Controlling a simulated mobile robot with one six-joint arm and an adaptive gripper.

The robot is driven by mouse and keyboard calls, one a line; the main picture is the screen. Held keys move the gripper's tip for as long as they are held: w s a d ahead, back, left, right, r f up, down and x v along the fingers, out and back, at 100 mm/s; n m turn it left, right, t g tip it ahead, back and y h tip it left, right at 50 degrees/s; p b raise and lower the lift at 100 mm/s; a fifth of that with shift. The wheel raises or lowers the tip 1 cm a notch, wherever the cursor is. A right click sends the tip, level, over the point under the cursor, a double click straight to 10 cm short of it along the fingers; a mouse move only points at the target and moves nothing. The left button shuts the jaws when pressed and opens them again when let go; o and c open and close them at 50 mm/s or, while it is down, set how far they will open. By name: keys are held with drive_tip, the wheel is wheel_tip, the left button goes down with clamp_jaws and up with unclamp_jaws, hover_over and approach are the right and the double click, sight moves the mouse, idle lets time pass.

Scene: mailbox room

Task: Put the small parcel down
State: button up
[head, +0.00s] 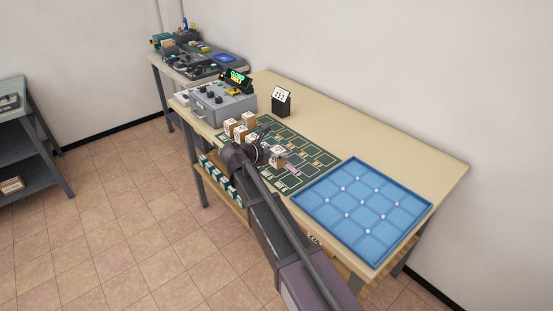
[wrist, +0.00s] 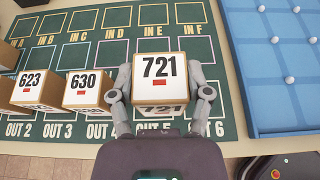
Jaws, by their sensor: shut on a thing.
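The small parcel, a brown box with a white label reading 721 (wrist: 160,72), is between the fingers of my gripper (wrist: 162,95) in the wrist view. Both fingers are shut on its sides. It is over the front row of the green mat (wrist: 100,45), around the OUT 5 area; the wrist view does not show clearly whether it touches the mat. In the head view the parcel (head: 278,154) shows small beside my gripper (head: 268,156), partly hidden by my arm.
Parcels labelled 630 (wrist: 85,90) and 623 (wrist: 32,90) stand to the left on the mat. A blue tray (head: 362,208) with white knobs lies to the right. A grey control box (head: 222,105) and a black sign (head: 282,101) stand farther back. The table's back strip is clear.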

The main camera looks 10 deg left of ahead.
drive_tip(key=shift+w+a+f, duration=0.1)
drive_tip(key=shift+w+a, duration=0.25)
drive_tip(key=shift+w, duration=0.45)
drive_tip(key=shift+f+b, duration=1.75)
drive_tip(key=shift+b, duration=0.05)
drive_tip(key=shift+f, duration=0.15)
drive_tip(key=o, duration=1.2)
drive_tip(key=shift+r, duration=0.2)
